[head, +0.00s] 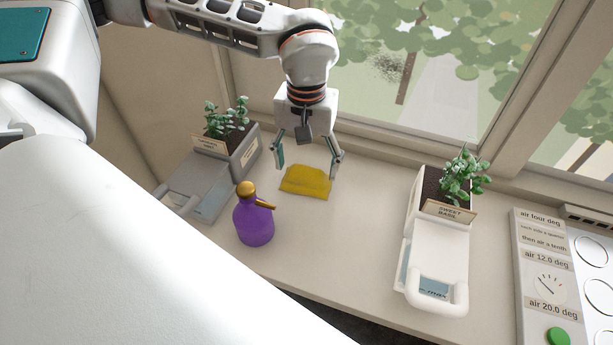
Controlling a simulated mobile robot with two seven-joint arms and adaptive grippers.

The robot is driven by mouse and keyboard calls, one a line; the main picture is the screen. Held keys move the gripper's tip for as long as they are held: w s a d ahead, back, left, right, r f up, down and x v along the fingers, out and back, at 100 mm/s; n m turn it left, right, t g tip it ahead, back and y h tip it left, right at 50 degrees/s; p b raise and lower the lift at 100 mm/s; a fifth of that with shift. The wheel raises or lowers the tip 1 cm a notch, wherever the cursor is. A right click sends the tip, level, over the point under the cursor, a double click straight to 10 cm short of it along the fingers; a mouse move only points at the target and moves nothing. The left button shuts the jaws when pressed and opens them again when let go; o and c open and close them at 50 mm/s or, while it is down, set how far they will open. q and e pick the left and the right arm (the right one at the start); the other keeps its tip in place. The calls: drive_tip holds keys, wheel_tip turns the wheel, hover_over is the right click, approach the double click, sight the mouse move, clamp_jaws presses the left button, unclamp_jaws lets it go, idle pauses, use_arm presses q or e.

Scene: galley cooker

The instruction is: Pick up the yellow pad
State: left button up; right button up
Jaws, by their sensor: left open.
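The yellow pad (306,182) lies on the pale counter below the window, in the middle of the head view. My left gripper (307,164) points down over the pad's far edge, its two fingers spread apart on either side of it. The gripper is open and holds nothing. I cannot tell whether the fingertips touch the pad or the counter. My right gripper is not in view.
A purple spray bottle (254,218) with an orange top stands left and in front of the pad. A grey planter (244,155) is at left, a white planter (437,250) at right. A panel with a green button (558,337) is far right. Counter between pad and white planter is clear.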

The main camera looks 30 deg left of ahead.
sight(307, 169)
use_arm(q)
wheel_tip(307, 169, down, 2)
drive_tip(key=c, duration=1.2)
drive_tip(key=shift+r, duration=0.1)
wheel_tip(307, 169, up, 20)
drive_tip(key=shift+p, duration=0.5)
drive_tip(key=shift+o, duration=0.7)
